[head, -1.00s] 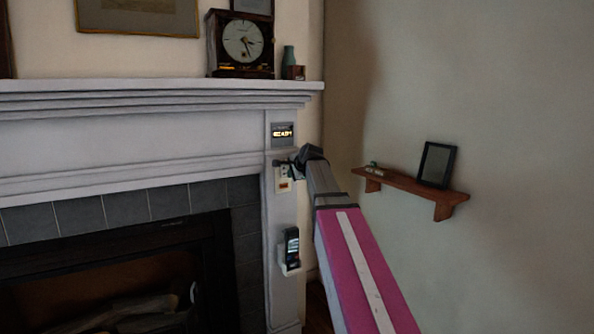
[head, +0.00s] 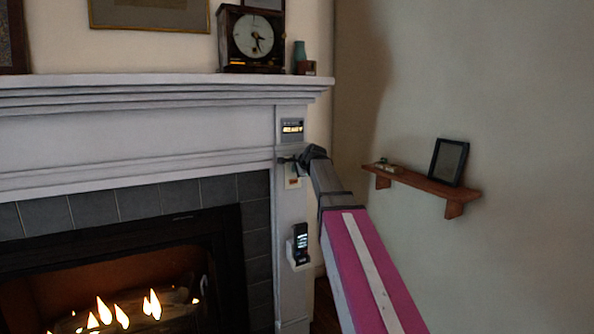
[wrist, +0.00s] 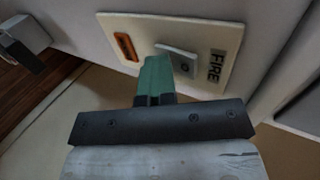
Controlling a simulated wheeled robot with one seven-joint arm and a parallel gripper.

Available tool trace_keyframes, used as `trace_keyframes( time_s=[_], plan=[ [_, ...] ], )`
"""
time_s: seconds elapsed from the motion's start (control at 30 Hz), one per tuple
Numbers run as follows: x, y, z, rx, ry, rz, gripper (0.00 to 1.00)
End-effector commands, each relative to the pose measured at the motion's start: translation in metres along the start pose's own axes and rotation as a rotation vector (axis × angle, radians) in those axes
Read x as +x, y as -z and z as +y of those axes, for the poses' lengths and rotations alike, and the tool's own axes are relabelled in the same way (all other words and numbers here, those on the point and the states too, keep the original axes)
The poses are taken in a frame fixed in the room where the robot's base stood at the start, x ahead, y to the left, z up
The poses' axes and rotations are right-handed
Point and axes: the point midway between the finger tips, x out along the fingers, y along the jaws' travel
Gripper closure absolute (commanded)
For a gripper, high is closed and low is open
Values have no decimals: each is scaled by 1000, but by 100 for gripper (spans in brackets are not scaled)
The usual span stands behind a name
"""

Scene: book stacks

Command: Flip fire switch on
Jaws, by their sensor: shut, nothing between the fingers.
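The fire switch plate (wrist: 205,75) is a cream panel with a dark FIRE label (wrist: 217,66). It carries a grey switch piece (wrist: 177,60) and an orange indicator (wrist: 126,47). In the head view the plate (head: 293,182) is on the mantel's right column, partly hidden by my gripper. My gripper (head: 287,160) is in front of the plate. In the wrist view its green fingertips (wrist: 158,72) are shut, empty, and right at the switch piece; I cannot tell whether they touch it. Flames (head: 122,312) show in the fireplace.
A display panel (head: 292,131) is above the switch plate, and a remote in a white holder (head: 300,243) is below it. A clock (head: 252,38) stands on the mantel (head: 150,90). A wooden shelf (head: 425,187) with a frame is on the right wall.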

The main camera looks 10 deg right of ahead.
Motion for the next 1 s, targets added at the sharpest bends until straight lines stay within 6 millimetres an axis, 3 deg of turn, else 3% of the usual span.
trace_keyframes(
  time_s=[0.63,1.0],
  plan=[
    [13,1,-2,1,53,0,100],
    [6,1,-18,3,63,0,100]
  ],
)
